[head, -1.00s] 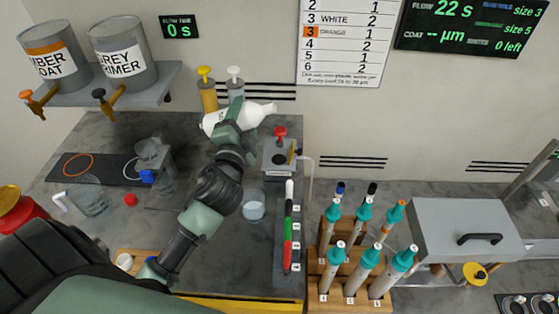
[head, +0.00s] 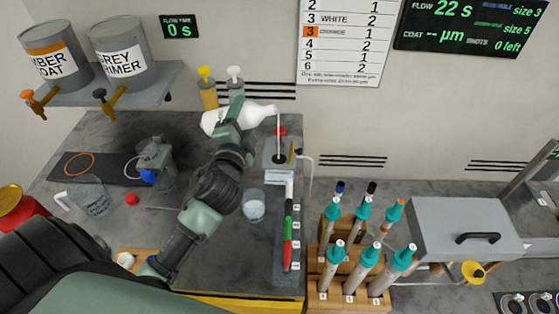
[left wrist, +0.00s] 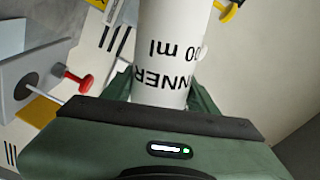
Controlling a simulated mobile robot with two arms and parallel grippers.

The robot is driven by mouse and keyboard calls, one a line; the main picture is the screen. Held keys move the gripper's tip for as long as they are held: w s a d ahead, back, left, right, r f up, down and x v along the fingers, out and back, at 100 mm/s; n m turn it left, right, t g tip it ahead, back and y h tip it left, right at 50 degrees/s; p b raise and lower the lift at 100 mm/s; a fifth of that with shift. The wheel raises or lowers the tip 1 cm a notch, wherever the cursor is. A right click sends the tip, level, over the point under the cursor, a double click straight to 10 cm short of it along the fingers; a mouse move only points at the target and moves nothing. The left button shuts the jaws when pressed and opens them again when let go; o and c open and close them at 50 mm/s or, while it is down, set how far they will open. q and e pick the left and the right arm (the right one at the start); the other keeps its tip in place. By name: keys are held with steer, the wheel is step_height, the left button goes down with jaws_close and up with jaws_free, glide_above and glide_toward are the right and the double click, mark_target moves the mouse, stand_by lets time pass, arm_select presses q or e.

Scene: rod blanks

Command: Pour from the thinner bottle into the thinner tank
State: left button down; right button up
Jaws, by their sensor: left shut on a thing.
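The white thinner bottle (head: 257,115) is held nearly on its side by my left gripper (head: 235,112), with its mouth to the right. A thin pale stream (head: 278,134) falls from the mouth to the dark opening on top of the grey thinner tank (head: 268,158). In the left wrist view the bottle (left wrist: 170,45) shows part of its printed label, and the stream meets the dark opening of the tank (left wrist: 15,75). The tank has a red knob (head: 280,131). My right gripper is not in view.
Two paint cans (head: 50,60) (head: 123,55) with taps stand on a shelf at the upper left. A beaker (head: 253,207) stands below the bottle. A wooden rack (head: 345,297) with several teal-topped tools is at right. Clear cups stand at left.

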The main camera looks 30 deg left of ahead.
arm_select(q)
steer(key=shift+r+m+p, duration=0.15)
steer(key=shift+m+p, duration=1.2)
steer(key=shift+m, duration=0.05)
stand_by(2.8)
steer(key=shift+f+n+b, duration=0.25)
steer(key=shift+n+b, duration=0.25)
steer(key=shift+n, duration=0.4)
steer(key=shift+r+n, duration=0.1)
steer(key=shift+n, duration=0.3)
